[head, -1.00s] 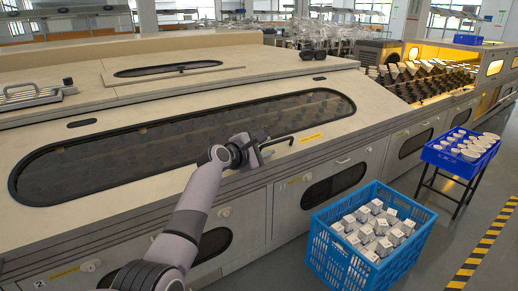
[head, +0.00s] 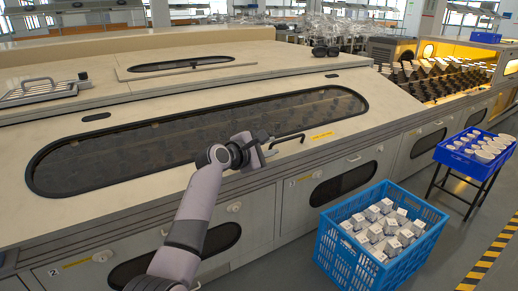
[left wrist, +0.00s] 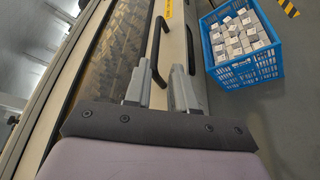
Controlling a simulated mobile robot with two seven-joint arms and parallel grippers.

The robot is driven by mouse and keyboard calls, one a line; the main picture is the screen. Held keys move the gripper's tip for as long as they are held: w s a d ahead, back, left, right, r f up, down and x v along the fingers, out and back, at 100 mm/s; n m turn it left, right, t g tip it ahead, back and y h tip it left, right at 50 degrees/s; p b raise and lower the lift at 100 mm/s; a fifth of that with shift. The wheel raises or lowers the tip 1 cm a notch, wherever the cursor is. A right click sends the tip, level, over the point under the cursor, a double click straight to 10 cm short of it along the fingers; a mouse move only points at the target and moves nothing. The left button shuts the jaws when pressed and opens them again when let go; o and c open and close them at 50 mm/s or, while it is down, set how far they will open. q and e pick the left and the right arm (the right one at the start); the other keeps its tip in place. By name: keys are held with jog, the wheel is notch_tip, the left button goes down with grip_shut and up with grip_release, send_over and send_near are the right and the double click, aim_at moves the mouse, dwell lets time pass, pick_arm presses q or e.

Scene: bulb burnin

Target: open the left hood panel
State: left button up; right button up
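The left hood panel is the sloped beige panel (head: 110,212) with a long dark oval window (head: 180,145); it lies closed. Its black bar handle (head: 288,138) sits near the right end of the window, and also shows in the left wrist view (left wrist: 155,45). My left gripper (head: 264,146) is at the handle's left end. In the left wrist view its fingers (left wrist: 160,76) are apart, with the handle's near end between or just beyond the tips; I cannot tell whether they touch it. My right gripper is not in view.
A blue crate (head: 335,258) of white boxes stands on the floor at the right front. A blue tray (head: 455,160) of pale round items sits on a stand farther right. A metal grille with a handle (head: 40,90) lies on the machine top.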

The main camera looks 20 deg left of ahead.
pick_arm(q)
jog(key=v, duration=0.7)
jog(key=shift+s, duration=0.2)
dwell(0.6)
